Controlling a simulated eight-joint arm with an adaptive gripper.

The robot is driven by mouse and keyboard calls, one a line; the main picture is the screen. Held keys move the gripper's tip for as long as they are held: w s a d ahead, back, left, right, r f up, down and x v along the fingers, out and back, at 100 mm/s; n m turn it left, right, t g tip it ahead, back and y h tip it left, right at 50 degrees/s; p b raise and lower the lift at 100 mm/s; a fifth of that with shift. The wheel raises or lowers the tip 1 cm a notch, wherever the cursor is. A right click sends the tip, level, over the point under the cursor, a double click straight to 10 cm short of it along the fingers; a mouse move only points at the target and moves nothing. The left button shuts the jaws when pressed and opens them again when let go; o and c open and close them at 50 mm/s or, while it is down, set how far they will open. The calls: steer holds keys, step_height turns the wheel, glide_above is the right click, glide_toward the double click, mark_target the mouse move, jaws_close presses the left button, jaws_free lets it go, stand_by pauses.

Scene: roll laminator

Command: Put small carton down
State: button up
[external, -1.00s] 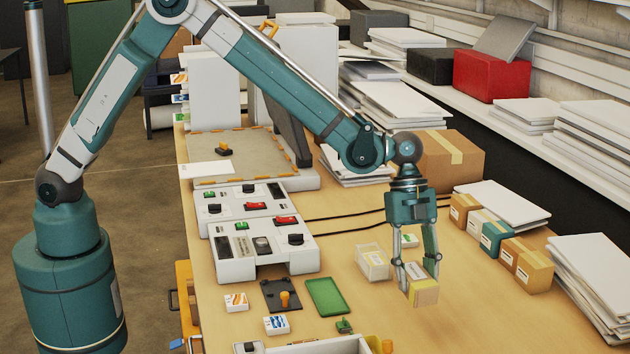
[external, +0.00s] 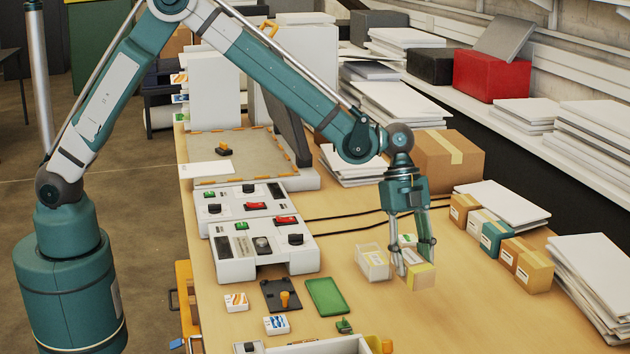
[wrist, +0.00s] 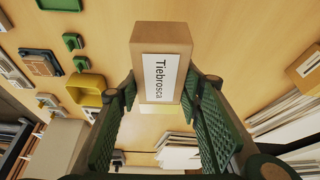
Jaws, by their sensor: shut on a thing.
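The small carton (external: 420,274) is a tan box with a yellowish top strip. In the wrist view it (wrist: 160,50) shows a white label reading "Tiebrosca" and sits between the green ribbed finger pads. My gripper (external: 415,262) is shut on the carton, fingers pointing down at the table (external: 460,310). The carton is upright or nearly so, close to the tabletop. I cannot tell whether its base touches the table. Part of the carton is hidden behind the fingers.
A clear open bin (external: 373,263) stands just left of the carton. Several small boxes (external: 495,238) stand in a row to the right. A green tray (external: 326,296) and control units (external: 262,250) lie to the left. The table in front of the carton is clear.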

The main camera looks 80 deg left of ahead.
steer(key=s+a+n+t+y+b, duration=0.1)
steer(key=a+n, duration=0.6)
steer(key=a, duration=4)
steer(key=shift+s+n+t+b, duration=0.45)
steer(key=shift+t+b, duration=0.25)
steer(key=shift+t, duration=0.2)
steer(key=shift+a, duration=0.1)
steer(key=shift+f, duration=3.05)
steer(key=shift+f, duration=0.1)
steer(key=shift+f, duration=1.75)
steer(key=shift+f, duration=0.2)
steer(key=o, duration=1)
